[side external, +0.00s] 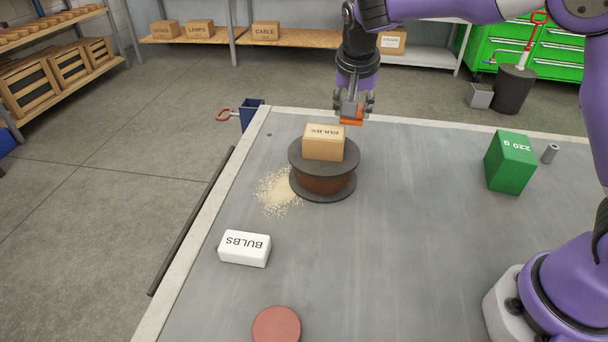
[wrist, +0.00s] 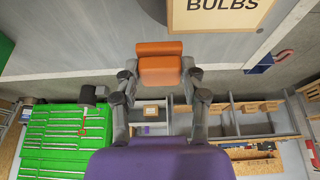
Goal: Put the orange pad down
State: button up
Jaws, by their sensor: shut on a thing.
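The orange pad (side external: 351,122) is held between the fingertips of my gripper (side external: 354,104). In the side external view it hangs in the air by the right upper edge of a cardboard box marked BULBS (side external: 323,143); I cannot tell whether they touch. In the wrist view the orange pad (wrist: 160,64) sits between the two fingers of my gripper (wrist: 160,75), and the cardboard box (wrist: 222,12) is at the top edge. The box rests on a dark spool (side external: 324,182) standing on the grey table (side external: 410,240).
A white BULBS box (side external: 244,248) and a red-brown disc (side external: 277,325) lie at the front left. Pale granules (side external: 276,192) are spilled left of the spool. A green box (side external: 510,161) and a small grey cylinder (side external: 549,153) stand at the right. The table's middle is clear.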

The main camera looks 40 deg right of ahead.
jog(key=r, duration=0.5)
jog(key=shift+a+r, duration=0.25)
jog(key=s+a+n+y, duration=0.6)
jog(key=s+a+n, duration=0.5)
jog(key=a+n, duration=0.45)
jog(key=s+a+n+g+y, duration=0.1)
jog(key=s+a+n+g, duration=0.15)
jog(key=s+n, duration=0.65)
jog(key=s+a+n+g+y, duration=0.1)
jog(key=s+a+n+g, duration=0.15)
jog(key=s+n, duration=0.7)
jog(key=w+d+f, duration=0.1)
jog(key=w+f, duration=0.1)
jog(key=f, duration=0.2)
jog(key=w+d+f+m, duration=0.1)
jog(key=w+d+f, duration=0.1)
jog(key=w+f, duration=0.1)
jog(key=w+d+f+m, duration=0.1)
jog(key=w+d+f, duration=0.1)
jog(key=w+f, duration=0.1)
jog(key=shift+d+f, duration=0.25)
jog(key=shift+f, duration=0.55)
jog(key=shift+w+d+f, duration=0.1)
jog(key=shift+w+f, duration=0.2)
jog(key=shift+f, duration=1.95)
jog(key=shift+f, duration=0.1)
